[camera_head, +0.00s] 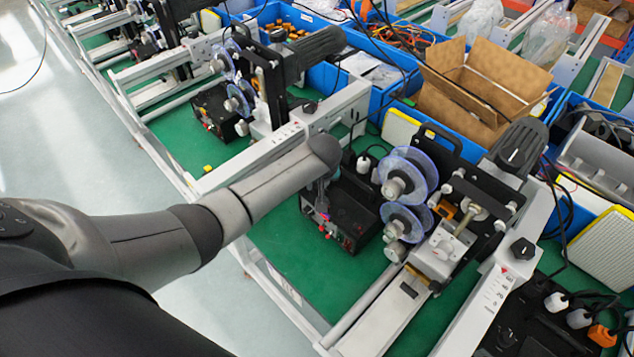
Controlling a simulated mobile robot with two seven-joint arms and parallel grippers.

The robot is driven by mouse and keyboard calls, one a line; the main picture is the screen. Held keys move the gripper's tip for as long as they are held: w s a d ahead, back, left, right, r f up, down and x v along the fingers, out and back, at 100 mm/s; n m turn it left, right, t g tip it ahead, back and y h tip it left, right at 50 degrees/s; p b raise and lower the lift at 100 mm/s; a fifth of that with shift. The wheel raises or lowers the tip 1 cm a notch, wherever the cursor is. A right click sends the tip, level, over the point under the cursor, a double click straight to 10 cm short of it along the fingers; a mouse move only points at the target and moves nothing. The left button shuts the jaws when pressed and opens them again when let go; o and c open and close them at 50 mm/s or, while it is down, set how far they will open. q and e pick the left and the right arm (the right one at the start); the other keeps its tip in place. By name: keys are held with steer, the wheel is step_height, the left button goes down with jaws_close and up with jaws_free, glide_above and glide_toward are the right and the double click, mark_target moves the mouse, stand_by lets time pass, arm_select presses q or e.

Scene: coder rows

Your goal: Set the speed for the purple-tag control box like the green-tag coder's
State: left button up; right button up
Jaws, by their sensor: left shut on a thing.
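A black control box (350,216) with red and light-coloured fittings on its front stands on the green bench top, beside a coder with clear purple-blue reels (408,175). My left arm reaches in from the left, and my left gripper (322,196) is at the box's front upper edge. It is shut on what appears to be a knob there; the wrist and fingers mostly hide it. A second black control box (213,112) stands by another coder (262,85) farther back. I cannot make out a purple or green tag clearly. My right gripper is not in view.
An open cardboard box (470,100) and blue bins (320,75) stand behind the coders. White rails (300,125) run between the stations. Cables and plugs (578,318) crowd the lower right. Open floor (100,135) lies at the left.

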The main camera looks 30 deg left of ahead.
arm_select(q)
jaws_close()
steer(key=n, duration=0.1)
steer(key=n+p, duration=0.1)
steer(key=shift+d+n+g+y, duration=0.2)
steer(key=shift+n+g+y, duration=0.1)
steer(key=shift+n+g, duration=0.1)
steer(key=n, duration=0.2)
steer(key=shift+w+f+n+g+y, duration=0.1)
steer(key=shift+w+n+g+y, duration=0.1)
steer(key=shift+n+g+y, duration=0.15)
steer(key=n+g+b, duration=0.1)
steer(key=n+b, duration=0.1)
steer(key=n, duration=0.1)
steer(key=shift+w+y, duration=0.1)
steer(key=shift+y, duration=0.15)
steer(key=shift+w+n+g+b, duration=0.1)
steer(key=shift+n+g+b, duration=0.75)
steer(key=shift+n+b, duration=0.75)
steer(key=shift+n, duration=0.25)
